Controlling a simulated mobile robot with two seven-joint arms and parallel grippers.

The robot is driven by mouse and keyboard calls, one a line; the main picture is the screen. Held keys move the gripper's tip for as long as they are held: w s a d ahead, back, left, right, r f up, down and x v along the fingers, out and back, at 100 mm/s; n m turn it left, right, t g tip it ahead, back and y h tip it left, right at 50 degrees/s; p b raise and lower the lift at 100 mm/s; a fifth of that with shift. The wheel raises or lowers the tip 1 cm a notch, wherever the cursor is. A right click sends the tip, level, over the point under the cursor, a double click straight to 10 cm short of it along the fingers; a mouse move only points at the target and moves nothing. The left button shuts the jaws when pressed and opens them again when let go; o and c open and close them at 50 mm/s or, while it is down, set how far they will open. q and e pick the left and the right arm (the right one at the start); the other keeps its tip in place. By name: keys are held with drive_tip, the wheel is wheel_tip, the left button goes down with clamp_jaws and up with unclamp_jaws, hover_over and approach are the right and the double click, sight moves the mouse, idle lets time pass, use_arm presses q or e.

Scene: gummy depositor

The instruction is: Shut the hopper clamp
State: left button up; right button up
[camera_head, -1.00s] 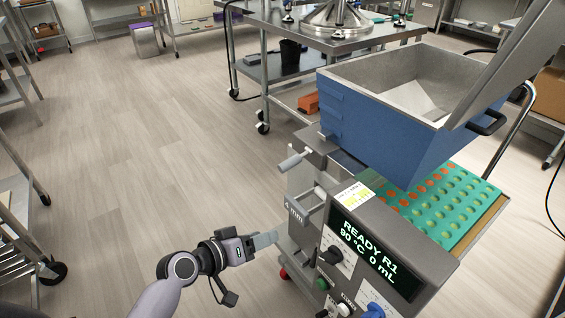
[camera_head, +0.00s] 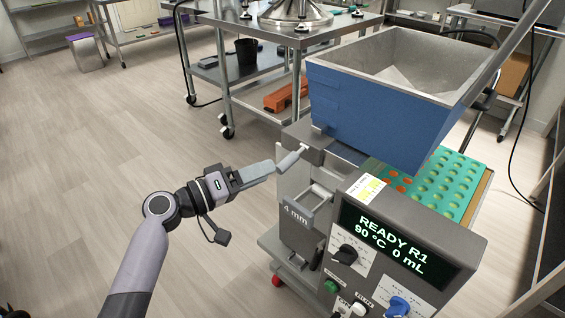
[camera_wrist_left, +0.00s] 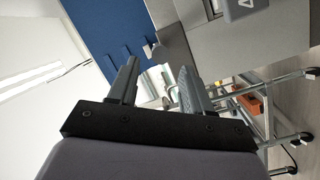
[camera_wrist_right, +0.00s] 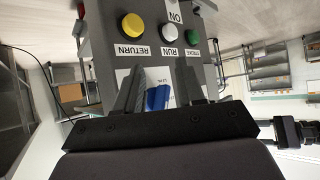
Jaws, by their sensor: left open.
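The blue hopper (camera_head: 375,115) sits on the depositor, and its wall also shows in the left wrist view (camera_wrist_left: 100,30). The hopper clamp's grey lever (camera_head: 290,160) sticks out to the left from the block under the hopper's near left corner. My left gripper (camera_head: 272,166) is open, with its fingertips at the lever's outer end; I cannot tell whether they touch it. Its two fingers stand apart in the left wrist view (camera_wrist_left: 160,80). My right gripper (camera_wrist_right: 158,75) is open in front of the control panel and is out of the head view.
The display (camera_head: 395,245) reads READY R1, 90 °C, 0 mL. A blue knob (camera_wrist_right: 158,97) and yellow button (camera_wrist_right: 132,27) face my right gripper. A green mold tray (camera_head: 440,185) lies under the hopper. A steel cart (camera_head: 265,95) stands behind. The floor at left is clear.

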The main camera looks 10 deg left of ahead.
sight(287, 163)
use_arm(q)
drive_tip(key=shift+x, duration=3.4)
clamp_jaws()
